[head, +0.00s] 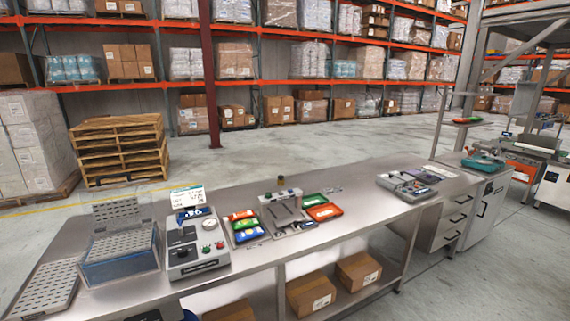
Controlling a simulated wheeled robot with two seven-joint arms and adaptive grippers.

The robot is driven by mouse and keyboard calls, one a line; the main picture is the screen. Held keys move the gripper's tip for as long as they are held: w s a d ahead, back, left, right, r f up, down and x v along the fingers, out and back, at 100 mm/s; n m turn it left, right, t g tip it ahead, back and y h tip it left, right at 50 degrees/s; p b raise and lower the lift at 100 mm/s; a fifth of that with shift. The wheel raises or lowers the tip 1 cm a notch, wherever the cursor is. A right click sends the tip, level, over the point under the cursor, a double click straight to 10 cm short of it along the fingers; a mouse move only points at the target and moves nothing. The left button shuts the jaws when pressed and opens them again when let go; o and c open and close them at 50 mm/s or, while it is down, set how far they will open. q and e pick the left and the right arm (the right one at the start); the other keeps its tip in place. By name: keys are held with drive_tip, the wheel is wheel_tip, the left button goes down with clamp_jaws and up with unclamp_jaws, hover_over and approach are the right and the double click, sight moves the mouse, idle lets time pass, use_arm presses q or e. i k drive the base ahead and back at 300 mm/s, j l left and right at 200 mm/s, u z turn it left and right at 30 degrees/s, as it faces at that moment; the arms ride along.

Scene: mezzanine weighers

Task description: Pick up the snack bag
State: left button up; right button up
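Several small bright packets that look like snack bags lie in a row on the steel bench in the head view, left of the middle. The top one is an orange-red snack bag (241,215); below it are a green one (245,224) and a blue one (248,235). They seem to lie in a shallow tray or holder, but they are too small to read. Neither of my grippers can be made out in the view, and nothing is seen touching the packets.
Cardboard boxes (311,292) sit on the shelf below. The bench's right-middle is clear.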

sight(254, 233)
drive_tip(key=i+j+z, duration=0.1)
drive_tip(key=j, duration=0.35)
drive_tip(key=i+j+z, duration=0.1)
drive_tip(key=i+j, duration=0.15)
drive_tip(key=j, duration=0.2)
drive_tip(key=i+j+z, duration=0.1)
drive_tip(key=j, duration=0.35)
drive_tip(key=i+j+z, duration=0.15)
drive_tip(key=j, duration=0.3)
drive_tip(key=i+j+z, duration=0.1)
drive_tip(key=j, duration=0.4)
drive_tip(key=i+j+z, duration=0.1)
drive_tip(key=j, duration=0.4)
